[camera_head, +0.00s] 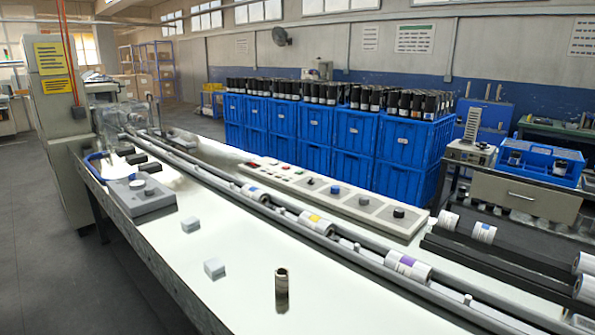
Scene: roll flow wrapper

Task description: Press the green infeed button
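A long pale grey control panel (378,214) lies on the far side of the white table, behind the roller rail. Its left end carries small buttons, among them a red button (285,167). The buttons are small, and I cannot make out which one is the green infeed button. Neither of my grippers is in view.
The conveyor rail (290,222) with printed rolls runs diagonally between the near table top (240,305) and the panel. A dark metallic cylinder (281,290) stands upright in front, near two grey blocks (214,268). A grey control box (140,197) sits left. Blue crates (402,142) stand behind.

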